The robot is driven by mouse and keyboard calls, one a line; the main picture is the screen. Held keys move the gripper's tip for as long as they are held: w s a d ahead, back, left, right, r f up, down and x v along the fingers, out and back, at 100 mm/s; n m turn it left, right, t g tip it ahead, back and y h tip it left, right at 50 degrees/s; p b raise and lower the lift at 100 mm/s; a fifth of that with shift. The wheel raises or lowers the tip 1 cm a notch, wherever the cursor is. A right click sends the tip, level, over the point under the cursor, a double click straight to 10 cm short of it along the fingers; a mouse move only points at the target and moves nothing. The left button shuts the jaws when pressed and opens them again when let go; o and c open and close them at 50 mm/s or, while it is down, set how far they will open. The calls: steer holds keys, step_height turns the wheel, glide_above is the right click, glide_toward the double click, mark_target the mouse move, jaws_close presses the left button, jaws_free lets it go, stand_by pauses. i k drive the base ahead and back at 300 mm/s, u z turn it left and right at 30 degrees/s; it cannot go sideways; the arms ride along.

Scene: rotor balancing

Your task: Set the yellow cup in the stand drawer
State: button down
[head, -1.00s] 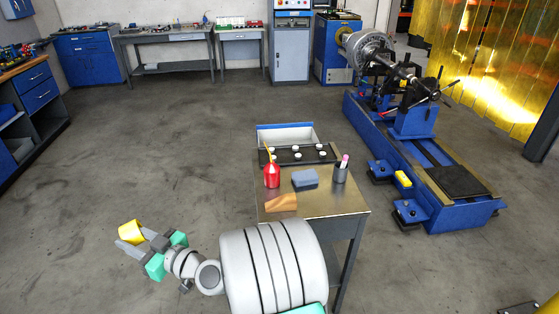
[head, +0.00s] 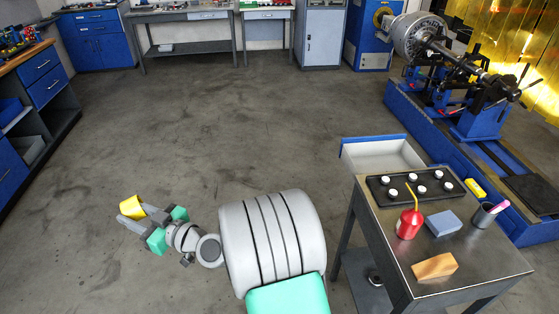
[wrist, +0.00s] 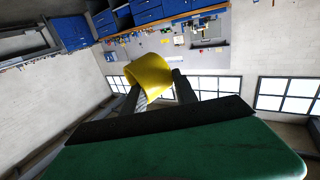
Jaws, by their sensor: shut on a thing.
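The yellow cup (head: 132,206) is held between the fingers of my gripper (head: 138,212), at the lower left of the head view, over open floor. The cup also shows at the fingertips in the wrist view (wrist: 150,76), tilted there. The stand (head: 440,239) is a grey metal table at the right. Its drawer (head: 385,155) is pulled open at the back, with a blue front and pale inside. The visible part of the drawer looks empty. My gripper is well to the left of the stand and apart from it.
On the stand are a black tray (head: 375,185) with several white discs, a red oil can (head: 409,223), a blue-grey block (head: 442,223), a wooden block (head: 434,266) and a pen cup (head: 483,216). A blue balancing machine (head: 420,107) stands behind. Floor left of the stand is clear.

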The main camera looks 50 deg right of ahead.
mark_target(394, 169)
steer(key=i, duration=0.5)
steer(key=z, duration=1.75)
steer(key=i, duration=1.65)
steer(key=u, duration=0.05)
